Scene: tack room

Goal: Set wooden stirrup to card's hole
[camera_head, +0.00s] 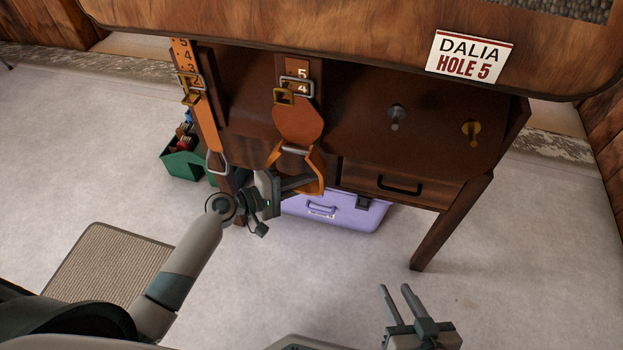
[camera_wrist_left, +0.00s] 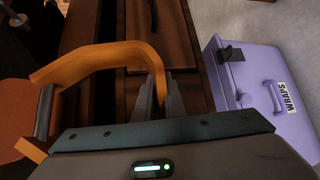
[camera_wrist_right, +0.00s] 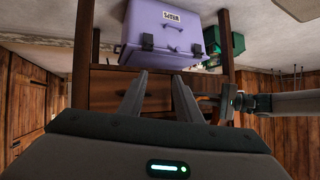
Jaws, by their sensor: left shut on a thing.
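The wooden stirrup (camera_head: 318,176) is an orange-brown loop hanging from a leather strap (camera_head: 297,122) on the dark saddle stand. It also shows in the left wrist view (camera_wrist_left: 105,58). The strap has a metal buckle (camera_head: 297,88) with a brass-coloured piece below it. The number 5 shows above the buckle and 4 at it. My left gripper (camera_head: 305,184) is shut on the lower part of the stirrup. The card (camera_head: 469,58) at upper right reads "DALIA HOLE 5". My right gripper (camera_head: 395,289) is open and empty, low in front of the stand.
A lilac "WRAPS" box (camera_head: 345,212) and green tote (camera_head: 180,165) sit on the floor. Floor at right is clear.

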